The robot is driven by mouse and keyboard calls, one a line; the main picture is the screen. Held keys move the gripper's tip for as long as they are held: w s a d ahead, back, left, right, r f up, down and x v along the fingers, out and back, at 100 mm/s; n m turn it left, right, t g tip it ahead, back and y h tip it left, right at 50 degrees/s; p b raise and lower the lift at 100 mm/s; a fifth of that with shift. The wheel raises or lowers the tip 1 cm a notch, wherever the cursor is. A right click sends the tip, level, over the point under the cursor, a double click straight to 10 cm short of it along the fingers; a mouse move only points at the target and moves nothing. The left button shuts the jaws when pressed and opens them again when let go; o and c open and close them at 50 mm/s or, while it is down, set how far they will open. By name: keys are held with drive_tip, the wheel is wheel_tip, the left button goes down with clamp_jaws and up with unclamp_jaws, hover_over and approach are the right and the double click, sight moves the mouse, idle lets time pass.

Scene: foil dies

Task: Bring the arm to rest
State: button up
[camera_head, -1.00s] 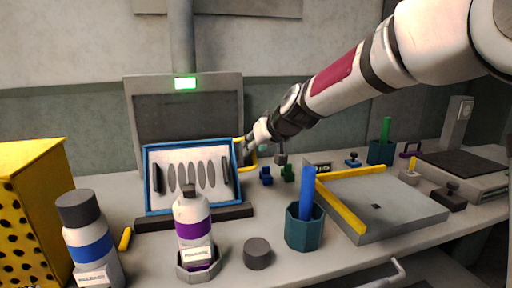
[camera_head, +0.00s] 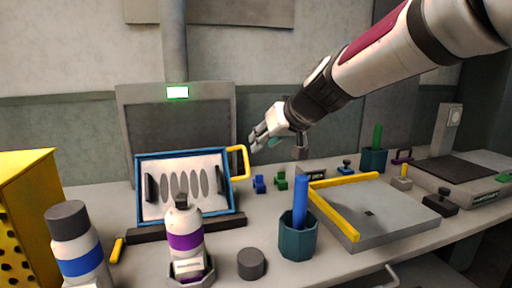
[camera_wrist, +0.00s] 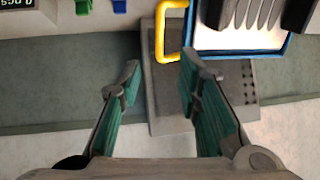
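My gripper (camera_head: 258,141) hangs in the air above the bench, just right of the yellow handle (camera_head: 239,162) of a blue-framed panel (camera_head: 146,212). In the wrist view its two teal-padded fingers (camera_wrist: 158,75) are spread apart with nothing between them. The yellow handle also shows in the wrist view (camera_wrist: 159,32), beyond the fingertips and apart from them. The panel stands tilted in a dark base, against a grey backing with a lit green sign (camera_head: 177,92), and shows several dark oval shapes.
A white bottle with a purple band (camera_head: 186,241), a blue-banded bottle (camera_head: 78,248), a dark round cap (camera_head: 251,264) and a teal cup with a blue stick (camera_head: 298,238) stand in front. A grey plate with yellow bars (camera_head: 390,212) lies right. A yellow perforated box (camera_head: 22,215) stands left.

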drive_tip(key=shift+s+d+r, duration=0.2)
drive_tip(key=shift+s+r, duration=0.15)
drive_tip(key=shift+s, duration=0.05)
drive_tip(key=s+d+f+m+g+h, duration=0.1)
drive_tip(key=s+d+f+g+h, duration=0.25)
drive_tip(key=s, duration=1.05)
drive_tip(key=s+d+f+m+g, duration=0.15)
drive_tip(key=s+d+f, duration=0.35)
drive_tip(key=s, duration=0.9)
drive_tip(key=s+d+f+m+g+h, duration=0.1)
drive_tip(key=s+d+f+g, duration=0.4)
drive_tip(key=s, duration=0.9)
wheel_tip(320, 180, up, 19)
drive_tip(key=a+t+p, duration=0.2)
drive_tip(key=t+p, duration=0.2)
drive_tip(key=p, duration=1.4)
drive_tip(key=shift+a+t, duration=0.3)
drive_tip(key=shift+s, duration=0.1)
